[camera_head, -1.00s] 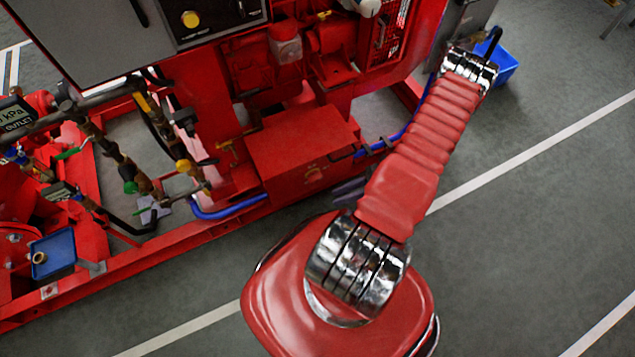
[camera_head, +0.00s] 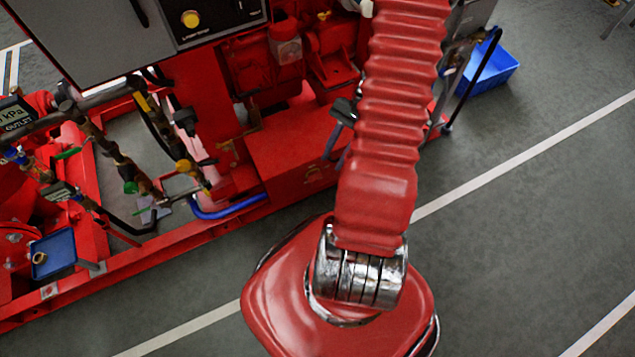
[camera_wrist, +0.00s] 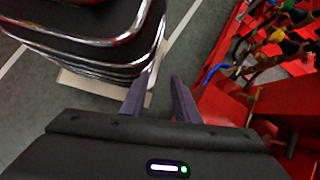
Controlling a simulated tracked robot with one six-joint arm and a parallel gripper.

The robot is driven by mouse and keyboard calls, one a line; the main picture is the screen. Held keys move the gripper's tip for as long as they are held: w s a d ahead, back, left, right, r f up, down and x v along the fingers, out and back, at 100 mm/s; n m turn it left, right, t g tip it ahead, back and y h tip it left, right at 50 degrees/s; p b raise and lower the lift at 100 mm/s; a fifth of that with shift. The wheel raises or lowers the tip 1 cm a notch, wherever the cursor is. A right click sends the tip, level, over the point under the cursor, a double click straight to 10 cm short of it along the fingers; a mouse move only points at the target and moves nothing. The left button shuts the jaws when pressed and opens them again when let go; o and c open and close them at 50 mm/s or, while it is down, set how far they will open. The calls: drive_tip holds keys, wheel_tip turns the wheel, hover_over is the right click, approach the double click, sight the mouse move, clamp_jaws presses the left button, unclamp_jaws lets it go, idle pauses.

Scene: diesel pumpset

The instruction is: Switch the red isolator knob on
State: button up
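I cannot clearly make out the red isolator knob. A small round fitting (camera_head: 313,173) shows on the front face of the low red box (camera_head: 285,150) in the head view, but I cannot tell whether it is the knob or how it is turned. My gripper (camera_head: 333,150) shows partly left of my red arm, its fingers pointing down above the right part of that box. In the wrist view my gripper (camera_wrist: 161,80) has its two grey fingers apart with nothing between them. My arm hides part of the machine behind it.
The red pumpset frame (camera_head: 150,265) carries pipes and valves (camera_head: 125,165) at left. A grey control panel (camera_head: 90,35) with a yellow button (camera_head: 190,18) stands above. A blue bin (camera_head: 490,70) sits on the floor at right. The grey floor (camera_head: 520,230) at right is clear.

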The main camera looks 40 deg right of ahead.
drive_tip(key=a+r+n+t+h, duration=0.2)
drive_tip(key=a+r+n, duration=0.3)
drive_tip(key=r, duration=0.6)
drive_tip(key=w+a+r+n+t+h, duration=0.1)
drive_tip(key=a+r+n, duration=0.4)
drive_tip(key=a+r, duration=0.5)
drive_tip(key=a+r+n+t+h, duration=0.3)
drive_tip(key=a+r+n, duration=0.3)
drive_tip(key=r, duration=0.6)
drive_tip(key=shift+w+a+h, duration=0.2)
drive_tip(key=shift+a+h, duration=0.5)
drive_tip(key=shift+a, duration=0.25)
drive_tip(key=shift+o, duration=0.4)
drive_tip(key=shift+d+f, duration=0.1)
